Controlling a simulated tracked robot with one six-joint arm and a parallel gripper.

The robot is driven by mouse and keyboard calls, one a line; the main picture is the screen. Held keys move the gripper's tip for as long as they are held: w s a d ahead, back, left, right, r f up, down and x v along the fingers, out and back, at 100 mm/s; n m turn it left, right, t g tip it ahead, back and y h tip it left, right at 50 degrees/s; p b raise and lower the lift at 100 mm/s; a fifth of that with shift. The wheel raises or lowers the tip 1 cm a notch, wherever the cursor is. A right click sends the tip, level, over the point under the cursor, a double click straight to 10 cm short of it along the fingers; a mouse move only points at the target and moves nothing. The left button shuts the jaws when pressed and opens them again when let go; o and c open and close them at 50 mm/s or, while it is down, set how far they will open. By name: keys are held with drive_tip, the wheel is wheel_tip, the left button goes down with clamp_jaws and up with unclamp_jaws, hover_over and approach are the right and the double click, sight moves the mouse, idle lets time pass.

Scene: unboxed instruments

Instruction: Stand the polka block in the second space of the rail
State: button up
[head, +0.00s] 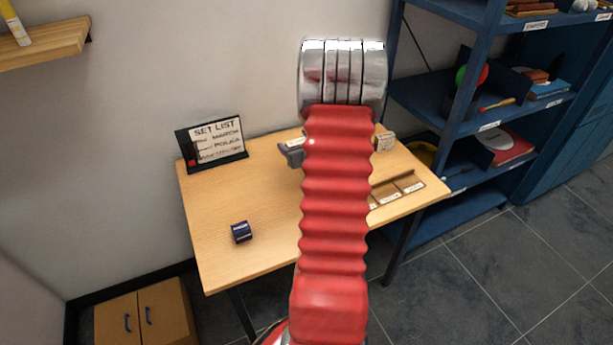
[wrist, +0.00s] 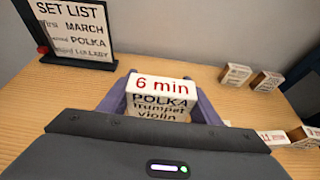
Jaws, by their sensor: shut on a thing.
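The polka block (wrist: 160,105) is white with a red "6 min" on its top face and "POLKA, trumpet, violin" on the side facing the wrist camera. My gripper (wrist: 160,98) is shut on it, with a purple finger on each side. In the head view, part of my gripper (head: 291,153) and the block's pale top (head: 296,142) show left of my red arm. The wooden rail (head: 400,186) lies at the table's right front, with pale labels along it. My arm hides its left part, so I cannot make out all its spaces.
A set list sign (head: 218,141) stands at the table's back left and lists March, Polka, Lullaby. A dark blue item (head: 241,232) lies near the front left. Pale blocks (wrist: 235,76) stand at the back right. Blue shelves (head: 450,110) rise beyond the right edge.

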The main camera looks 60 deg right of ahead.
drive_tip(key=shift+w+d+r, duration=0.1)
drive_tip(key=shift+d+r, duration=0.1)
drive_tip(key=shift+r, duration=0.05)
drive_tip(key=shift+f, duration=0.1)
drive_tip(key=shift+f, duration=2.85)
drive_tip(key=shift+f, duration=0.15)
drive_tip(key=shift+f, duration=1.95)
drive_tip(key=o, duration=1)
drive_tip(key=shift+f, duration=0.1)
drive_tip(key=shift+o, duration=0.2)
